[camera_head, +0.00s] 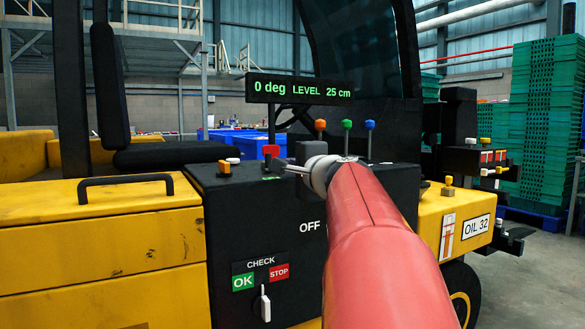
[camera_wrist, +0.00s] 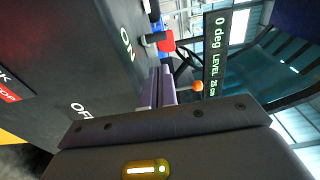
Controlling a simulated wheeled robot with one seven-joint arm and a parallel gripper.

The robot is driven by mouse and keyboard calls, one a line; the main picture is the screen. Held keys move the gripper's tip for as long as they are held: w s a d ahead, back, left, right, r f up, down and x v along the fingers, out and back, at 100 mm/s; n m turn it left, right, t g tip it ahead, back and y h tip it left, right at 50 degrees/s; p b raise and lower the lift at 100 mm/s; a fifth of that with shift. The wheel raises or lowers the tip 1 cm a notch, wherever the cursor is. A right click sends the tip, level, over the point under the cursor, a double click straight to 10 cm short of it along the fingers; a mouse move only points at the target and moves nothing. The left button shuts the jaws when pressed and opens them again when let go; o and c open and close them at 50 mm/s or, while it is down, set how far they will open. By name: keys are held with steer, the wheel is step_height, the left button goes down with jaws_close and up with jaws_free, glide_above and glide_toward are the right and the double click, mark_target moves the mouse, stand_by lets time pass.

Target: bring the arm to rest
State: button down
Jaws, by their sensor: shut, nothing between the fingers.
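My arm reaches from the bottom right of the head view to the control panel (camera_head: 225,215) of a yellow and black forklift. My gripper (camera_head: 290,168) is at the top of the panel, its fingers pointing left, close to a red knob (camera_head: 271,151). In the wrist view my gripper's fingers (camera_wrist: 161,75) are together with nothing held. The red knob (camera_wrist: 166,45) shows just beyond their tips. I cannot tell whether the fingers touch anything.
Orange (camera_head: 320,125), green (camera_head: 347,124) and blue (camera_head: 370,125) levers stand just behind the gripper. A display (camera_head: 299,89) reads "0 deg LEVEL 25 cm". A check switch (camera_head: 265,304) is low on the panel. Green crates (camera_head: 545,110) are stacked at right.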

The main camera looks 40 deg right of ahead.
steer(key=shift+s+a, duration=0.65)
steer(key=shift+s, duration=0.2)
steer(key=shift+s+a, duration=0.6)
steer(key=shift+s, duration=0.25)
steer(key=s+a+f+n+g+y+p, duration=0.1)
steer(key=s+a+f+n+g+y, duration=0.2)
steer(key=a+f+n, duration=0.45)
steer(key=s+a+f+n+g+y+p, duration=0.1)
steer(key=s+a+f+n+g+y, duration=0.2)
steer(key=a+f, duration=0.8)
steer(key=s+a+f+n+g+h, duration=0.1)
steer(key=s+a+f+n+g, duration=0.2)
steer(key=s+f+n, duration=0.2)
steer(key=s+a+f+n+g+h+p, duration=0.1)
steer(key=s+a+f+n+g, duration=0.2)
steer(key=s+f+n, duration=0.2)
steer(key=s+f, duration=0.3)
steer(key=shift+a+f, duration=0.3)
steer(key=shift+a, duration=0.05)
steer(key=shift+s, duration=0.1)
